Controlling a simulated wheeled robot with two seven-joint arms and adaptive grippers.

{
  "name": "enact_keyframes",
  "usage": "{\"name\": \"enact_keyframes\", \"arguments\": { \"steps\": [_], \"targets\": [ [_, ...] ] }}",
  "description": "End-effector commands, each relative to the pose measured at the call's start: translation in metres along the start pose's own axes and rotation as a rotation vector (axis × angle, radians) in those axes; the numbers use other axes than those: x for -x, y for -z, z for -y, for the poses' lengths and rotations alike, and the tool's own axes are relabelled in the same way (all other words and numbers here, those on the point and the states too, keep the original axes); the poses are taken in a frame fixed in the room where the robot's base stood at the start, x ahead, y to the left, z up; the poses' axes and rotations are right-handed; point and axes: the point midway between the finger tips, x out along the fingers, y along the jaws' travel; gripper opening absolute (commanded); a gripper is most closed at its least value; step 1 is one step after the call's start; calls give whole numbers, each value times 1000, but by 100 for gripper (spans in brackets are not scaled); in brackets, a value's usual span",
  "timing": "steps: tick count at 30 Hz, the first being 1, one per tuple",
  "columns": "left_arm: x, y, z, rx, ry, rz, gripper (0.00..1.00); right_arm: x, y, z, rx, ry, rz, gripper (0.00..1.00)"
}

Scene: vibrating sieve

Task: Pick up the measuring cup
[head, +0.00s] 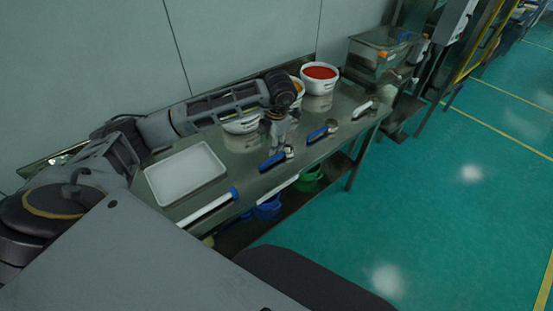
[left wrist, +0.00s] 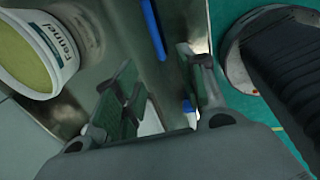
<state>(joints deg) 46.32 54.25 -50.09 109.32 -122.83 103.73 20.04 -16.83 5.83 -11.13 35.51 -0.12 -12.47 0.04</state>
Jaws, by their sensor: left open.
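Blue-handled scoops with metal ends, which look like measuring cups, lie on the steel table. One measuring cup (head: 275,160) lies near the front edge, just below my left gripper (head: 279,142) in the head view. Another blue-handled one (head: 321,133) lies further right. In the left wrist view my left gripper (left wrist: 158,88) is open, its green-padded fingers apart with nothing held between them. A blue handle (left wrist: 154,30) runs beyond the fingertips, and a bit of blue (left wrist: 187,105) shows beside the right finger. My right gripper is not in view.
A white tray (head: 186,174) lies at the left of the table (head: 245,179). A white tub of red material (head: 319,78) stands at the back. Blue and green containers (head: 309,180) sit on the lower shelf.

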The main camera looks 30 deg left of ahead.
Motion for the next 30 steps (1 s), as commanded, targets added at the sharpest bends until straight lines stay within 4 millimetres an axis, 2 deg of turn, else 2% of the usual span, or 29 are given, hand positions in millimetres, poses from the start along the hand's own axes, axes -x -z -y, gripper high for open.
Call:
{"name": "enact_keyframes", "arguments": {
  "steps": [5,11,24,30],
  "targets": [
    [-1,0,0,-1,2,0,41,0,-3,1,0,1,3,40],
    [-13,0,0,0,3,0,41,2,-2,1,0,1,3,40],
    [-69,-1,1,-1,3,-1,41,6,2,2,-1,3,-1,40],
    [-84,-1,1,-1,3,1,41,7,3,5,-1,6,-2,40]
  ]
}}
